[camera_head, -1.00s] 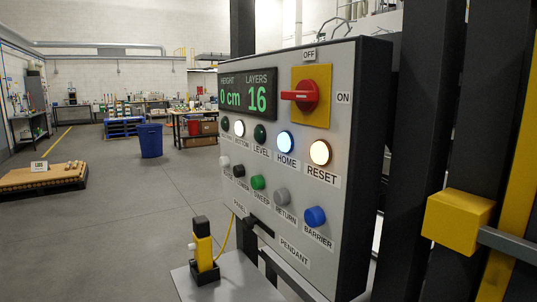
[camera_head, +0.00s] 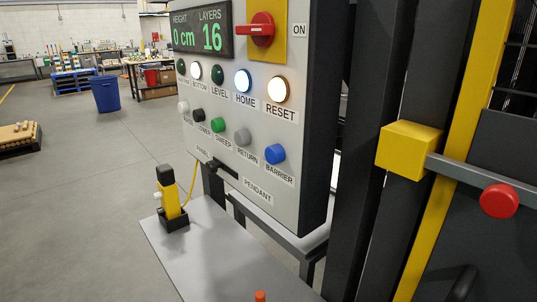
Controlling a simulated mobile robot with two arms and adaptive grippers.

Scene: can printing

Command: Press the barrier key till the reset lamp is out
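The blue barrier key (camera_head: 275,153) sits at the lower right of the grey control panel (camera_head: 314,130), above its BARRIER label. The reset lamp (camera_head: 279,89) above it glows warm white over the RESET label. Neither of my grippers shows in the head view, and nothing touches the key.
The home lamp (camera_head: 243,80) and bottom lamp (camera_head: 196,70) are also lit. A yellow and black pendant (camera_head: 171,196) stands on a grey shelf (camera_head: 215,255) below the panel. Dark posts (camera_head: 362,130), a yellow block (camera_head: 408,150) and a red button (camera_head: 499,201) stand right.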

